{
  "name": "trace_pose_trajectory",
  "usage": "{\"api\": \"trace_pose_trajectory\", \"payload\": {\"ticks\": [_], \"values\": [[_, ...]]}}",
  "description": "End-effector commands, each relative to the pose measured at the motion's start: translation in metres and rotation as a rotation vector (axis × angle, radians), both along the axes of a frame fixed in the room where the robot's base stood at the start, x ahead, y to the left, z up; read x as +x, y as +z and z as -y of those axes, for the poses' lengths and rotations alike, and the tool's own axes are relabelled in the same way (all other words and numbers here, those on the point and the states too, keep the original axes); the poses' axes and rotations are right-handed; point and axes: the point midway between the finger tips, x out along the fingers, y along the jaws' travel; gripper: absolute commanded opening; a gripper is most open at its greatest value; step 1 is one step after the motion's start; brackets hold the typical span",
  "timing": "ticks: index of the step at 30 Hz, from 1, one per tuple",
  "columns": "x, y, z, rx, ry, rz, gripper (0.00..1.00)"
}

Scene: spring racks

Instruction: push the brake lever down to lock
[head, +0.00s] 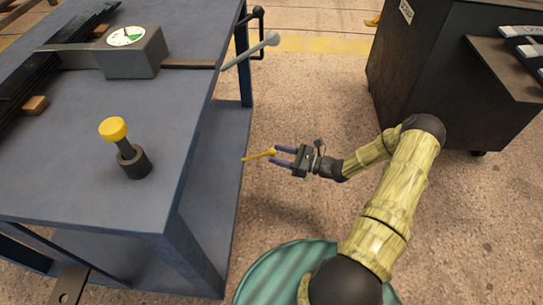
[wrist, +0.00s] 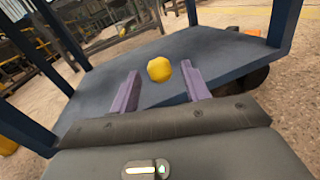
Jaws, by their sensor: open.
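The brake lever (head: 257,156) is a thin yellow rod with a round knob. It sticks out to the right from the lower edge of the blue cart (head: 185,190), slanting slightly upward in the head view. My gripper (head: 278,155) is open, with its two purple fingers pointing left at the lever's knob end. In the wrist view the yellow knob (wrist: 159,69) shows between the open fingertips, and the rod behind it is hidden. I cannot tell whether a finger touches the knob.
A yellow-topped plunger (head: 113,128) and a grey box with a dial (head: 130,55) stand on the cart top. A grey ball-ended lever (head: 250,52) juts from its far right corner. A dark cabinet (head: 425,75) stands at the right. The floor between is clear.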

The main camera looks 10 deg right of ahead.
Motion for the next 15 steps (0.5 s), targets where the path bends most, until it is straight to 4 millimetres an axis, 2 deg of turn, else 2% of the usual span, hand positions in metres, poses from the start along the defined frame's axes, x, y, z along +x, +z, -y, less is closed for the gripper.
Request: {"api": "trace_pose_trajectory", "payload": {"ticks": [3,6,15], "values": [[0.010,-0.003,-0.016,0.000,0.002,0.001,0.47],[0.015,-0.002,-0.023,0.000,0.001,0.000,0.47],[0.017,0.000,-0.026,0.000,-0.001,-0.001,0.47]]}}
